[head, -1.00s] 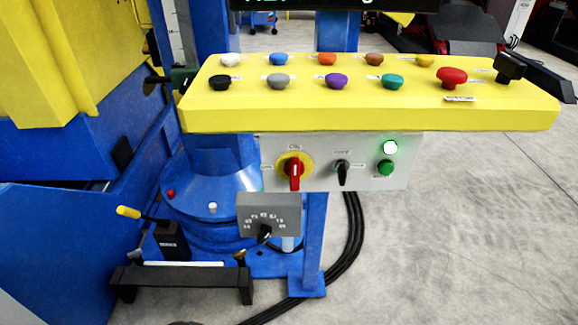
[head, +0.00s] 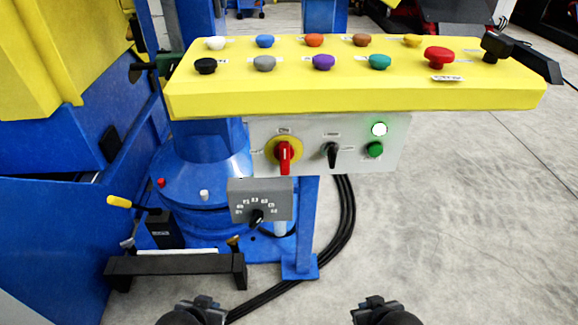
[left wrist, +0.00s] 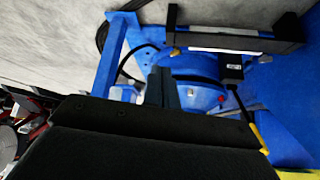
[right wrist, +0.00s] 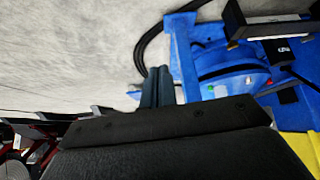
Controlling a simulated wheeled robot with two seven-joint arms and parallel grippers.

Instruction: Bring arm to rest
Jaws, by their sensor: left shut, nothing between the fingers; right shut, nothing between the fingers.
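My left gripper (head: 203,304) shows at the bottom edge of the head view, in front of the black cables and below the control panel. My right gripper (head: 374,304) shows at the bottom edge further right, over bare floor. Both are empty and touch nothing. In the left wrist view the shut fingers (left wrist: 162,88) point toward the blue column base. In the right wrist view the shut fingers (right wrist: 158,86) show against the floor and cables. The yellow control panel (head: 350,98) with several coloured knobs stands ahead of both grippers.
Under the panel, a grey box (head: 355,160) carries a red-and-yellow switch (head: 284,150), a black switch and a lit green lamp. A dial box (head: 260,200), a yellow-tipped lever (head: 120,201) and a black pedal frame (head: 175,265) sit lower left. Open floor (head: 480,230) lies right.

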